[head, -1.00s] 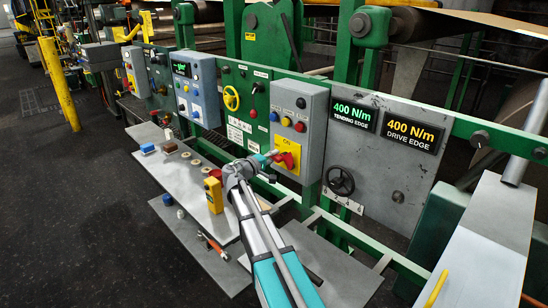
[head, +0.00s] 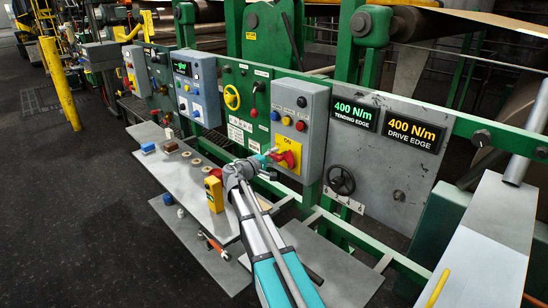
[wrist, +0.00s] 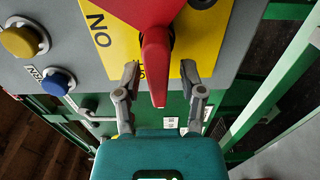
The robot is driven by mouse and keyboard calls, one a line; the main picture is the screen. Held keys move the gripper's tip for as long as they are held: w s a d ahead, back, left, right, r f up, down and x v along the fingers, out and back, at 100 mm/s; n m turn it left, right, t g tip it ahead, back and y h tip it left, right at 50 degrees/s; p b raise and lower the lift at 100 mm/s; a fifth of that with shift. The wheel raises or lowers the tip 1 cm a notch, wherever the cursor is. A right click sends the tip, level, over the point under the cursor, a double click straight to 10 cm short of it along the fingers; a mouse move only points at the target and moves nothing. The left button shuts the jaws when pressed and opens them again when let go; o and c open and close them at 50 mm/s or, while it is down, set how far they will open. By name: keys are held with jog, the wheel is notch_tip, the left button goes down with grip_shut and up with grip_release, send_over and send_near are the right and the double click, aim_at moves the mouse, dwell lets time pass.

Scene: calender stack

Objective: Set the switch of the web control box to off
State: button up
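The web control box (head: 312,112) is a grey box on the green panel, with a yellow plate (head: 294,142) marked ON at its top. A red rotary switch (head: 291,157) sits on that plate. In the wrist view the red switch handle (wrist: 156,60) points down the picture, away from the ON lettering at left, and partly covers other black lettering. My gripper (head: 269,157) is at the switch. In the wrist view my gripper (wrist: 160,74) is open, one finger on each side of the handle, with gaps visible on both sides.
A yellow button (wrist: 20,40) and a blue button (wrist: 57,83) are close on the box. A handwheel (head: 340,180) is to the right of the box. Below, a grey shelf (head: 165,172) carries a yellow device (head: 214,194) and small items.

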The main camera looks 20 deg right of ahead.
jog(key=shift+a, duration=0.1)
dwell(0.3)
jog(key=v, duration=1.2)
dwell(0.5)
jog(key=s+f+m+g+y+p, duration=0.35)
jog(key=s+f+y, duration=0.45)
jog(key=s+f, duration=0.3)
jog(key=s+a+f+g+y+p, duration=0.1)
jog(key=s+a+f+g+y, duration=0.1)
jog(key=s+a+y, duration=0.7)
jog(key=shift+s+a+f+m+g, duration=0.4)
jog(key=shift+s+a, duration=0.3)
jog(key=shift+s, duration=1.3)
jog(key=shift+f, duration=0.1)
